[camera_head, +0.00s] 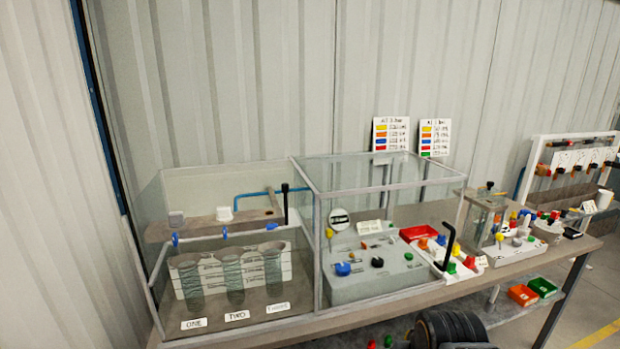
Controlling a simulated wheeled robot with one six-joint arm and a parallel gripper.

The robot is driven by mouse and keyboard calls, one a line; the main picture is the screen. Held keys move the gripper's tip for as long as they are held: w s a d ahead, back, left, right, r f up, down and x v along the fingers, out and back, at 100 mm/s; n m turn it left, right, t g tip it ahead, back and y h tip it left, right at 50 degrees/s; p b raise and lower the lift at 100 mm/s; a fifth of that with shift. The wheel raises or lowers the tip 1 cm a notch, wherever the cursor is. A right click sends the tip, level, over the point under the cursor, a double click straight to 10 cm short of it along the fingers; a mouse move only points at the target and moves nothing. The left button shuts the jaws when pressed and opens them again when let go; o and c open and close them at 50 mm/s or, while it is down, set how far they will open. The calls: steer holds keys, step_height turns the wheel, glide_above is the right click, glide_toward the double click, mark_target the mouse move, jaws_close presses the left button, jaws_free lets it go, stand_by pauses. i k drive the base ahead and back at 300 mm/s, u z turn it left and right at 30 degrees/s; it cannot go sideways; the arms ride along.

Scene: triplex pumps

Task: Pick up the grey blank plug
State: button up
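I cannot single out the grey blank plug for certain. Small grey and white pieces (517,241) also stand among coloured ones on a white tray at the right, too small to identify. My gripper does not show. A dark ribbed part at the bottom edge may belong to my arm, but no fingers are seen.
A long bench (490,282) carries the glass tank with three clear cylinders (234,276) and a glass-sided box over a grey panel (375,285). A black L-shaped handle (447,247) stands upright right of the panel.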

mark_target(176, 219)
steer(key=u, duration=0.7)
steer(key=i, duration=1.1)
steer(key=u, duration=0.5)
